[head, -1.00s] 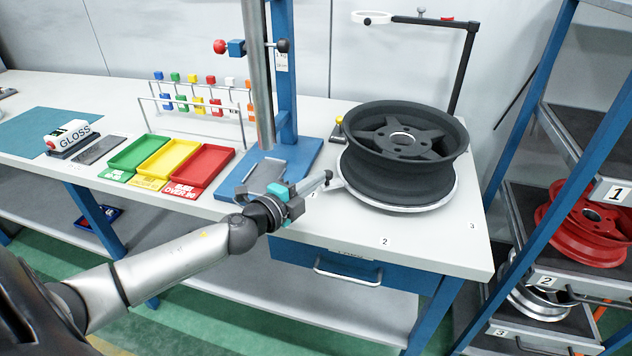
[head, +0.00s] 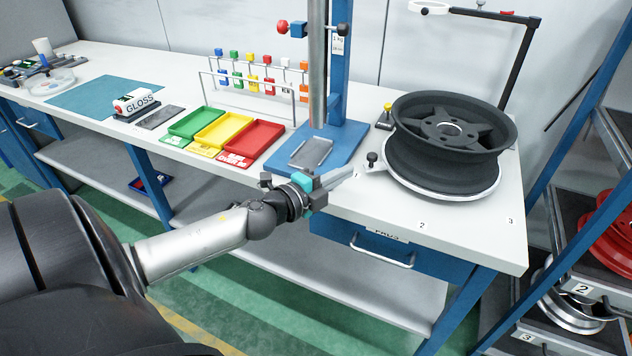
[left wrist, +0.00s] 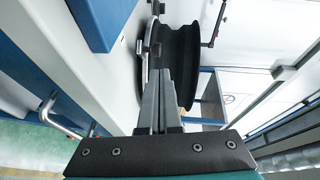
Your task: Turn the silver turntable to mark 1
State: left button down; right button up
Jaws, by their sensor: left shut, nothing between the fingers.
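The silver turntable (head: 470,192) lies on the right part of the workbench with a black wheel (head: 450,135) on it. Its short lever with a black knob (head: 372,158) sticks out to the left, close to the printed mark 1 (head: 357,175). Mark 2 (head: 422,225) and mark 3 (head: 510,221) are on the bench front and right. My left gripper (head: 350,172) is shut and empty, its tips just left of the knob and apart from it. The left wrist view shows the shut fingers (left wrist: 160,100) pointing toward the wheel (left wrist: 181,65). My right gripper is not in view.
A blue press stand (head: 345,140) with a steel column stands behind my left gripper. Green, yellow and red trays (head: 250,145) lie left of it. A black lamp post (head: 520,65) rises behind the wheel. A blue rack (head: 600,70) stands at right.

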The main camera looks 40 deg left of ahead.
pick_arm(q)
jog(key=s+a, duration=0.2)
jog(key=s, duration=0.4)
jog(key=shift+r, duration=0.45)
jog(key=shift+d, duration=0.1)
